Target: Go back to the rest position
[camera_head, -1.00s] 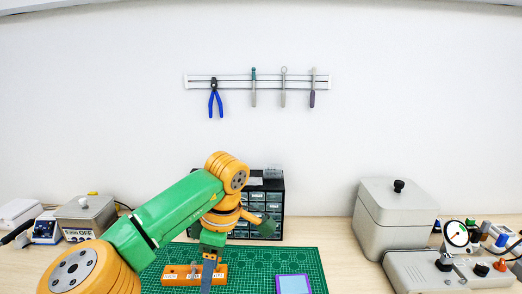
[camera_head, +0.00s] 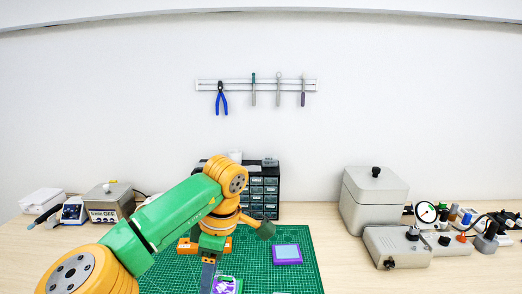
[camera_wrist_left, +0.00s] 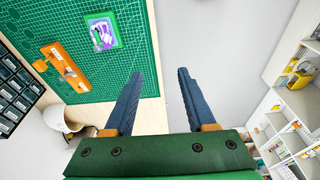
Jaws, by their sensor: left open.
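My left gripper (camera_wrist_left: 160,74) is open, with two dark fingers apart and nothing between them. In the head view its arm reaches in from the left, and the gripper (camera_head: 208,274) points down over the green mat (camera_head: 306,272). The wrist view shows the fingers over the mat's edge and the floor beyond. My right gripper is in neither view.
An orange block (camera_wrist_left: 66,67) and a tray with purple and white contents (camera_wrist_left: 103,31) lie on the mat. A purple-rimmed tray (camera_head: 287,262) is right of the arm. Behind stands a dark drawer cabinet (camera_head: 272,190). A grey lidded box (camera_head: 374,205) stands right.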

